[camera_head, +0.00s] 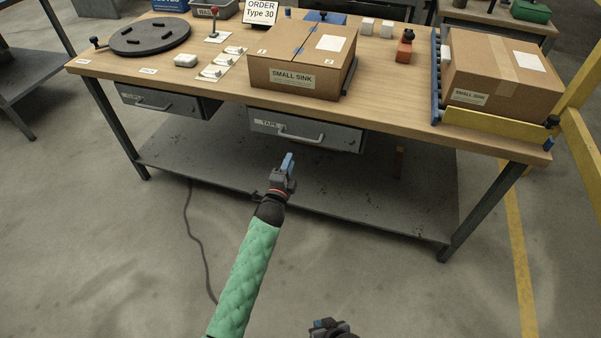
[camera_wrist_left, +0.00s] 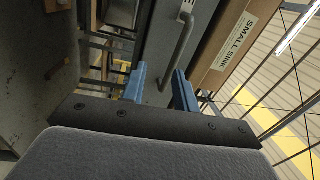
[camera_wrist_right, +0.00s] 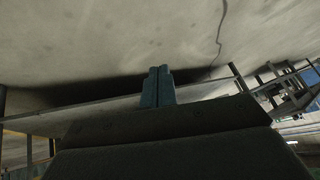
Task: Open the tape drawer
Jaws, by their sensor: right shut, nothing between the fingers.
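The tape drawer (camera_head: 345,137) is a grey drawer marked TAPE under the bench top, with a pale bar handle (camera_head: 300,137) across its front. It looks shut. My left gripper (camera_head: 287,164) is just below and in front of the handle, apart from it. In the left wrist view its blue fingers (camera_wrist_left: 159,80) are spread and empty, and the handle (camera_wrist_left: 178,52) lies beyond the fingertips, nearer the right finger. My right gripper (camera_head: 325,325) is low at the bottom edge, far from the drawer. In the right wrist view its fingers (camera_wrist_right: 158,86) are together and empty.
A second grey drawer (camera_head: 160,101) hangs to the left. A SMALL SINK box (camera_head: 295,75) stands on the bench (camera_head: 390,100) above the tape drawer; another box (camera_head: 500,75) is at right. A lower shelf (camera_head: 380,195) lies beneath. The floor in front is clear except for a cable (camera_head: 196,240).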

